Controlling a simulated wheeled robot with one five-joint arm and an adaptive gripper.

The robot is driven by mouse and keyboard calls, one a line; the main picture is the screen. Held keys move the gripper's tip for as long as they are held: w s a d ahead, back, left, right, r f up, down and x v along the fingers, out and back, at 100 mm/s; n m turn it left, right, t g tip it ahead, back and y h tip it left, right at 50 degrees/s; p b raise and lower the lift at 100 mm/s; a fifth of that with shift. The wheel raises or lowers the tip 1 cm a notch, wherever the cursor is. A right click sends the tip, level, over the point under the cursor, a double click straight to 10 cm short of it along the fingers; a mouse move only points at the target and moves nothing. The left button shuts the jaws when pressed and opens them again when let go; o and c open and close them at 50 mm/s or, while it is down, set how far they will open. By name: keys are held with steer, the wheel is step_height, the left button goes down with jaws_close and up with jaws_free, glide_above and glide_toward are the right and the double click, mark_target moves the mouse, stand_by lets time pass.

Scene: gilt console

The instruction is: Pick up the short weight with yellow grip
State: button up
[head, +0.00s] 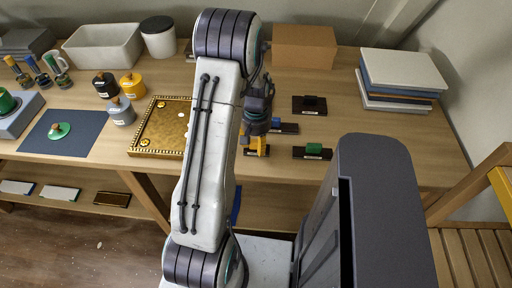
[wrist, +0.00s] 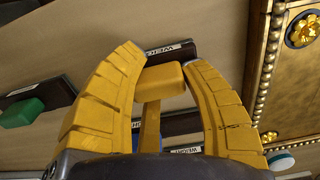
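The weight with the yellow grip (wrist: 165,80) shows in the wrist view between my gripper's two yellow fingers. Its base is dark, with a white label partly hidden by a finger. My gripper (wrist: 165,58) is spread, with one finger on each side of the grip; whether they touch it I cannot tell. In the head view my gripper (head: 257,139) points down over this weight near the table's front, and its fingers and the grip blend together.
A weight with a green grip (head: 314,149) lies to the right, one with a blue grip (head: 289,127) just behind, and one with a black grip (head: 310,103) farther back. A gilt-edged tray (head: 163,128) stands close on the left. Stacked books (head: 401,75) stand at the back right.

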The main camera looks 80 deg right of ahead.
jaws_close()
steer(key=shift+r, duration=0.15)
stand_by(0.4)
